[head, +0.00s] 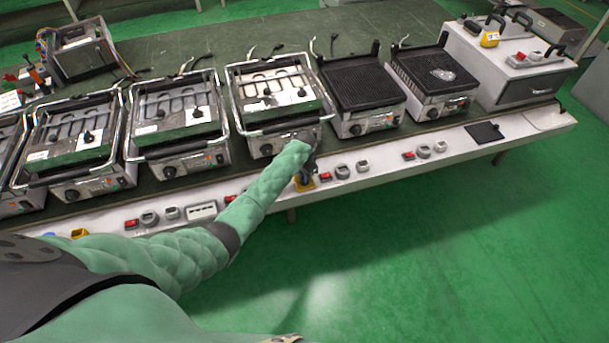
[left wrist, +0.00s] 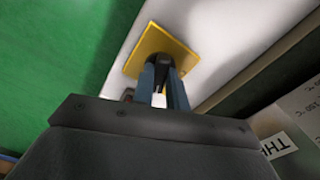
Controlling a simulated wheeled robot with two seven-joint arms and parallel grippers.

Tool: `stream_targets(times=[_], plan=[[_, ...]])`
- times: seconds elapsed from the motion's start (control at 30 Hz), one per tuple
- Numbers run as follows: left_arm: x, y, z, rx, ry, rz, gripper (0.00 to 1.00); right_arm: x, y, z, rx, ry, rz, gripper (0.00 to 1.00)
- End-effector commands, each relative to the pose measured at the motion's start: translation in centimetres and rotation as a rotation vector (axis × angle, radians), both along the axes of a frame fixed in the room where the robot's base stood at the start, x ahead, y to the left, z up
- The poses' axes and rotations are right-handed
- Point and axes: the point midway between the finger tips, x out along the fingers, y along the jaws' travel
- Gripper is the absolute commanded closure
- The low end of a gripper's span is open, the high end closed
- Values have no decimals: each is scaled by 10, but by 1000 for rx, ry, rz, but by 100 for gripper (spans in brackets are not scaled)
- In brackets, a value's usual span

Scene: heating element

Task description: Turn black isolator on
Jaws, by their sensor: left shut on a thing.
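The black isolator knob (left wrist: 162,63) sits on a square yellow plate (left wrist: 148,48) in the left wrist view. The yellow plate also shows in the head view (head: 299,186), on the white front strip of the bench, partly hidden by my left gripper (head: 308,174). In the left wrist view the two fingers of my left gripper (left wrist: 163,82) stand at the knob, one on each side, shut on it. The knob's exact angle is hard to tell behind the fingers. My right gripper does not show.
A red switch (head: 325,177) and a grey knob (head: 342,172) sit just right of the isolator. A white bench front (head: 460,150) carries several more controls. Grills with metal handles, one close behind (head: 275,100), line the bench. The green floor in front is clear.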

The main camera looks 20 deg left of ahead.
Motion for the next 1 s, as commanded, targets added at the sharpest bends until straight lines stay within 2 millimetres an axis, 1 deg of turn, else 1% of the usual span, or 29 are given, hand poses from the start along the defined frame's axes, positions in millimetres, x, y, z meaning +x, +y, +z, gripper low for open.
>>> stream_targets(times=[0.2,0.5,0.7,1.0], plan=[[1,1,1,0,-3,-175,100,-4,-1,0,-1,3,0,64],[1,1,1,1,-3,-334,100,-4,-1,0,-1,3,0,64],[1,0,1,0,-3,-381,100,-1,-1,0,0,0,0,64],[1,0,1,0,-3,-396,100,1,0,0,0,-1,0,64]])
